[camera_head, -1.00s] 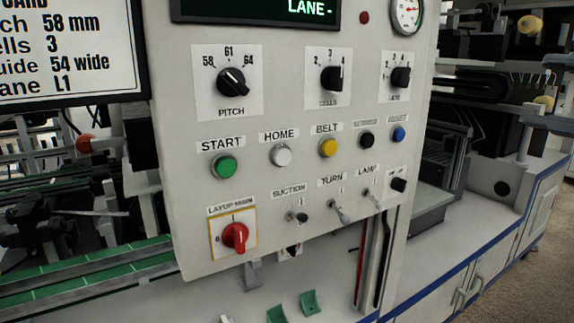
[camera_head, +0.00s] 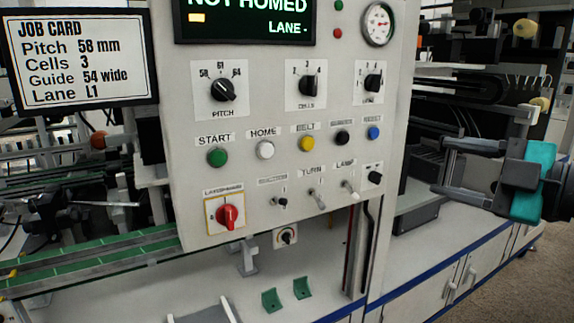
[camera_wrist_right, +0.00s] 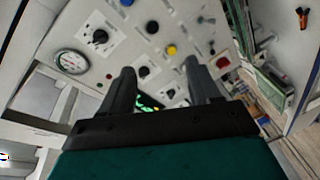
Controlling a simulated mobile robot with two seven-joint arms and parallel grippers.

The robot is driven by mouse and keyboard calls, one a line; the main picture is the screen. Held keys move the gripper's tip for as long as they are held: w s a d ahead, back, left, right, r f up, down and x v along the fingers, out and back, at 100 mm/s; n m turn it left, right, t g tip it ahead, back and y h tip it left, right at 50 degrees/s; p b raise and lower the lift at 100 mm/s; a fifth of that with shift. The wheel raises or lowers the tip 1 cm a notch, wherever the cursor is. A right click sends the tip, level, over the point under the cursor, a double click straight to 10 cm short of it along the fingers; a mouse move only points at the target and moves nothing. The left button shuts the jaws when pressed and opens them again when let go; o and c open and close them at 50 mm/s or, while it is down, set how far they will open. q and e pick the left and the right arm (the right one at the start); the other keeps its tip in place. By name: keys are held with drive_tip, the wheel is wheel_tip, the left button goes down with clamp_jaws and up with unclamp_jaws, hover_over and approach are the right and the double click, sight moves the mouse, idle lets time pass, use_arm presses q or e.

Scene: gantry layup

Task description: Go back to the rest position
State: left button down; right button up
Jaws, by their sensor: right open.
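My right gripper (camera_head: 442,166) comes in from the right edge of the head view, with dark fingers and a teal body. It is open and empty, pointing left, to the right of the control panel (camera_head: 290,180). In the right wrist view, the two fingers (camera_wrist_right: 160,72) stand apart with nothing between them, and the panel (camera_wrist_right: 118,62) shows beyond. No contact between the fingers and the panel shows. My left gripper is in neither view.
The panel carries a display (camera_head: 245,20) reading NOT HOMED, a red main switch (camera_head: 229,217), knobs, buttons and toggles. A job card (camera_head: 82,60) is at the left. A white, blue-edged cabinet (camera_head: 430,262) stands below my right gripper. Green brackets (camera_head: 272,300) lie below the panel.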

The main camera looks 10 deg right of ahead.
drive_tip(key=w+a+f+m+h+p, duration=0.1)
drive_tip(key=a+f+m, duration=0.3)
drive_tip(key=f, duration=0.6)
drive_tip(key=w+a+f+m+p, duration=0.1)
drive_tip(key=a+f+m+p, duration=0.2)
drive_tip(key=f, duration=0.8)
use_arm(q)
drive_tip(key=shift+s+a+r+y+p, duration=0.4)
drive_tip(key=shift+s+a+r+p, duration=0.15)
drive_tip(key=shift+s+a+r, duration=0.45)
use_arm(e)
drive_tip(key=s+a+f+m+g+h, duration=0.1)
drive_tip(key=s+a+f+m+h, duration=0.1)
drive_tip(key=s+f, duration=0.6)
drive_tip(key=s+a+f+m+g+h, duration=0.1)
drive_tip(key=s+f+m+g+h, duration=0.1)
drive_tip(key=s+f+m+h, duration=0.2)
drive_tip(key=s+f+m, duration=0.3)
drive_tip(key=s+f, duration=0.1)
drive_tip(key=f, duration=0.4)
drive_tip(key=shift+a+f+m+h, duration=0.3)
drive_tip(key=shift+a+h, duration=0.05)
drive_tip(key=shift+h, duration=0.05)
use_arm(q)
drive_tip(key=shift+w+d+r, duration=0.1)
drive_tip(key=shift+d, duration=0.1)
use_arm(e)
drive_tip(key=shift+w, duration=0.1)
